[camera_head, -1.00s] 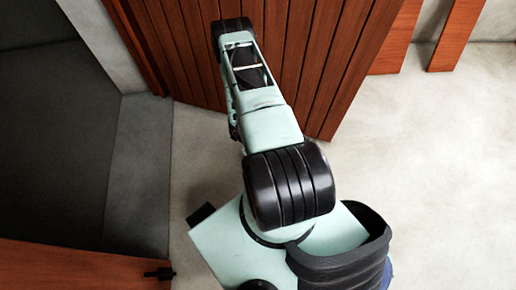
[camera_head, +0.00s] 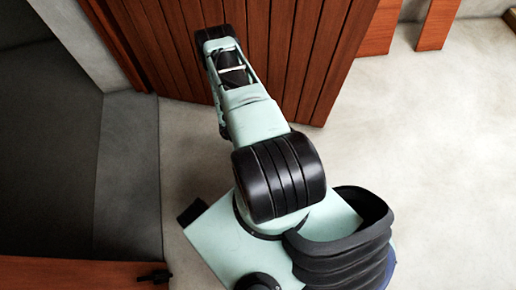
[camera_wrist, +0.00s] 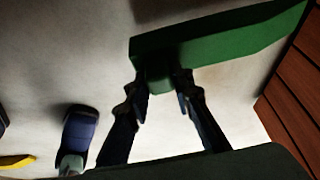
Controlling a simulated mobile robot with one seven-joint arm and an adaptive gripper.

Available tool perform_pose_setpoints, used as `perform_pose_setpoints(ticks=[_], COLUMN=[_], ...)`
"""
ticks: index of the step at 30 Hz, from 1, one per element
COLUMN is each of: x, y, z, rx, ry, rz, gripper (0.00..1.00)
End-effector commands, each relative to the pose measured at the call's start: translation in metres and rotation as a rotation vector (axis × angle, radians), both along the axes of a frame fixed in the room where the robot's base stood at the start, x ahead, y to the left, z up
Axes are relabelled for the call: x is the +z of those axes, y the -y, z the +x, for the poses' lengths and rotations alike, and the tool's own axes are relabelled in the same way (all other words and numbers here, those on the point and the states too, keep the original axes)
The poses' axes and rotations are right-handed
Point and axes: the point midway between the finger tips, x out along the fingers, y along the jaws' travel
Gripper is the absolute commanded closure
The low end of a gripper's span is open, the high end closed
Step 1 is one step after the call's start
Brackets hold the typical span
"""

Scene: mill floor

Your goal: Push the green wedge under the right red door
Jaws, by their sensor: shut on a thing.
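The green wedge (camera_wrist: 225,38) lies across the top of the wrist view, above the pale floor, with its right end running towards the picture's upper right corner. My gripper (camera_wrist: 162,92) is shut on a short green block at the wedge's left part. A red plank door (camera_head: 270,45) fills the top middle of the head view. Its planks (camera_wrist: 293,90) also show at the right of the wrist view, close to the wedge's right end. Whether the wedge touches the door or is under it I cannot tell. My arm hides the gripper and wedge in the head view.
Another red panel (camera_head: 70,272) with a black fitting (camera_head: 156,276) is at the lower left. A dark grey strip (camera_head: 128,180) runs along the left. Red posts (camera_head: 437,22) stand at the upper right. The pale floor (camera_head: 430,150) on the right is clear.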

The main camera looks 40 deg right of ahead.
Motion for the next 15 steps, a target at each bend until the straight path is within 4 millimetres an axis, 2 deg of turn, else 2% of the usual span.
perform_pose_setpoints(ticks=[1, 11, 15], x=[-0.009, -0.042, -0.038], y=[0.0, 0.0, 0.013], z=[0.0, 0.0, 0.009], rx=[0.0, 0.0, -0.003], ry=[-0.001, -0.001, 0.003], rz=[-0.001, -0.001, -0.002], gripper=[1.0, 1.0, 1.0])
